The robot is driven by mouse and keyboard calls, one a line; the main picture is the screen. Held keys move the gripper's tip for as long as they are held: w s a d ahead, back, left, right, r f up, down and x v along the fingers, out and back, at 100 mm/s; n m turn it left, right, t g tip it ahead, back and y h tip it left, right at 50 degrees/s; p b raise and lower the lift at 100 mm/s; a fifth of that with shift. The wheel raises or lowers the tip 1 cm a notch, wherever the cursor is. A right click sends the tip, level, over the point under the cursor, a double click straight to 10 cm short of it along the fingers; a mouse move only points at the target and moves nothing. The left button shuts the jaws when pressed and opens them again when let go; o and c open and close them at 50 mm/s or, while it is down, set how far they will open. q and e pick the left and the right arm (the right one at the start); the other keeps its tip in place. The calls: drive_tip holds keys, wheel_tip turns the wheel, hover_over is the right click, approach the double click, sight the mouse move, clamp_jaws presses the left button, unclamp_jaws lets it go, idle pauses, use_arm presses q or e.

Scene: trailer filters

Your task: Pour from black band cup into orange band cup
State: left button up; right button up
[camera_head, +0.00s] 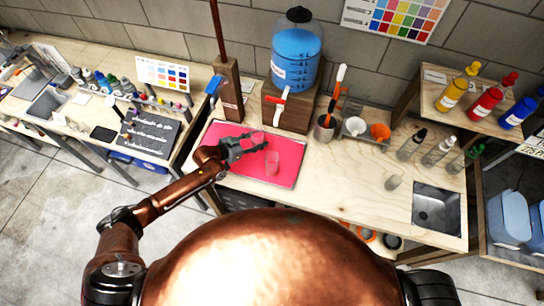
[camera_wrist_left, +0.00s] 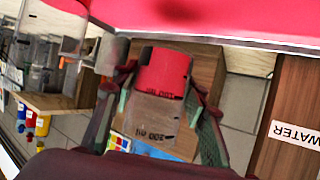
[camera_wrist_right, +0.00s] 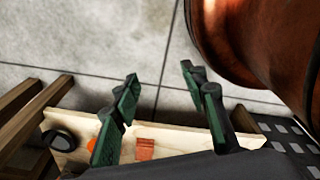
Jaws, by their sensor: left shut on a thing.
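My left gripper (camera_head: 262,142) is over the pink mat (camera_head: 290,178) and shut on a clear graduated cup. In the left wrist view the held cup (camera_wrist_left: 155,108) sits between the fingers (camera_wrist_left: 160,92); its part farther from the wrist looks red and its markings read upside down. A clear cup (camera_wrist_left: 40,50) also shows at the upper left of the left wrist view. I cannot make out the band colours. My right gripper (camera_wrist_left: 0,0) is open and empty in the right wrist view (camera_wrist_right: 158,76).
A blue water dispenser (camera_head: 297,58) stands on a wooden block behind the mat. To the right are a dark tool holder (camera_head: 325,128), an orange cup (camera_head: 380,132), several bottles, a small clear cup (camera_head: 393,182) and a sink (camera_head: 437,210). The bench between them is mostly free.

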sight(260, 142)
use_arm(q)
drive_tip(key=shift+r, duration=0.1)
drive_tip(key=shift+s+r+p, duration=0.1)
drive_tip(key=shift+p, duration=0.3)
drive_tip(key=shift+s+r+m+t+p, duration=0.2)
drive_tip(key=shift+m+t+p, duration=0.1)
drive_tip(key=shift+p, duration=0.3)
drive_tip(key=shift+s+d+m+y+p, duration=0.15)
drive_tip(key=shift+m+y+p, duration=0.15)
drive_tip(key=shift+p, duration=0.1)
drive_tip(key=shift+s+d+r+m+t, duration=0.15)
drive_tip(key=shift+s+r+m+t, duration=0.05)
drive_tip(key=shift+m+t, duration=0.25)
drive_tip(key=shift+s+d+r+m+t, duration=0.3)
drive_tip(key=shift+s+r+m+t, duration=0.15)
drive_tip(key=shift+m+t, duration=0.2)
drive_tip(key=r, duration=0.1)
drive_tip(key=r+m+t+p, duration=0.1)
drive_tip(key=r, duration=0.1)
drive_tip(key=r+m, duration=0.1)
drive_tip(key=r, duration=0.1)
drive_tip(key=shift+s+d+y, duration=0.25)
drive_tip(key=shift+s+y, duration=0.05)
drive_tip(key=shift+s, duration=0.1)
use_arm(e)
drive_tip(key=r, duration=0.2)
drive_tip(key=w+r, duration=0.1)
drive_tip(key=r, duration=0.1)
